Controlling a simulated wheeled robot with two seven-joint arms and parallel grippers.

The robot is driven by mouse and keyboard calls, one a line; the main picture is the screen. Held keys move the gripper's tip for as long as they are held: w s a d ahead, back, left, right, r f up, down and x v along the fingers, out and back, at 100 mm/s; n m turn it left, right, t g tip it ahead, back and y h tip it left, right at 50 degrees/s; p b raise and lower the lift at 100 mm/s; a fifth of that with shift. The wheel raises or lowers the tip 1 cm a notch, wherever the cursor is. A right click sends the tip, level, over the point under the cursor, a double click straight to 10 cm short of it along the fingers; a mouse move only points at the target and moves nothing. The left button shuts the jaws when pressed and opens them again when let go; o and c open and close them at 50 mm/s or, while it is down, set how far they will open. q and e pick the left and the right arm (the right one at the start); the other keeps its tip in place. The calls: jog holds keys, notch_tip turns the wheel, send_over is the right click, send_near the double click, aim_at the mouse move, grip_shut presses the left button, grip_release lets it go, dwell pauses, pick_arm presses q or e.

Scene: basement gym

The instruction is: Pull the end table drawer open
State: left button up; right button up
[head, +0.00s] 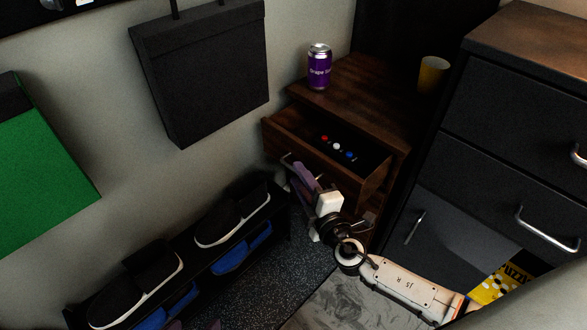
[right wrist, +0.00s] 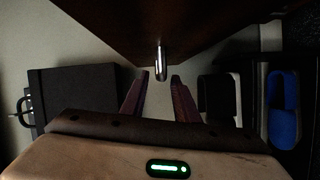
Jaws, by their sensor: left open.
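The dark wooden end table (head: 352,95) stands in the corner in the head view. Its top drawer (head: 312,152) is pulled partly out, and its inside shows. My right gripper (head: 298,168) is at the drawer front, by the metal handle (head: 286,161). In the right wrist view, the handle (right wrist: 160,60) lies between the tips of my right gripper (right wrist: 159,78). The fingers stand apart with gaps beside the handle. Purple tips of my left gripper (head: 194,325) barely show at the bottom edge of the head view, apart and empty; the rest is out of frame.
Small red, white and blue items (head: 337,146) lie in the drawer. A purple can (head: 319,68) and a yellowish cup (head: 432,76) stand on the table. A dark cabinet (head: 510,130) is close at right. A shoe rack (head: 190,262) stands along the wall at left.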

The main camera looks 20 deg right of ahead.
jog(key=shift+w+a+f, duration=0.1)
jog(key=shift+w+f, duration=0.1)
jog(key=shift+w, duration=1.65)
grip_shut()
